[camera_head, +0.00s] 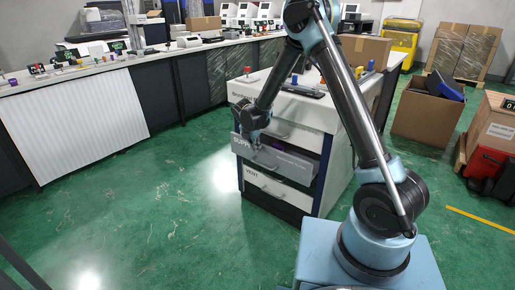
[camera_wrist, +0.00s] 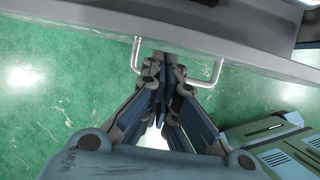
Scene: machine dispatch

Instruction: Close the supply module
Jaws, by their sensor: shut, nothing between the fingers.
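The supply module is a grey drawer (camera_head: 297,166) with partly hidden "SUPP" lettering, in the middle of a white cabinet. It sticks out, with a dark gap showing above its front. In the wrist view its front edge (camera_wrist: 235,48) crosses the top, with a pale U-shaped handle (camera_wrist: 217,72) below. My gripper (camera_head: 256,146) is at the drawer front, partly covering it. In the wrist view my gripper (camera_wrist: 172,66) is shut and empty, its tips between the two handle posts. I cannot tell whether the tips touch the drawer or handle.
A white drawer marked "VENT" (camera_head: 275,188) sits below, and another white drawer (camera_head: 285,129) above. Bottles and a dark device stand on the cabinet top. A cardboard box (camera_head: 425,118) and red equipment are at right. Green floor (camera_head: 160,205) is clear at left.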

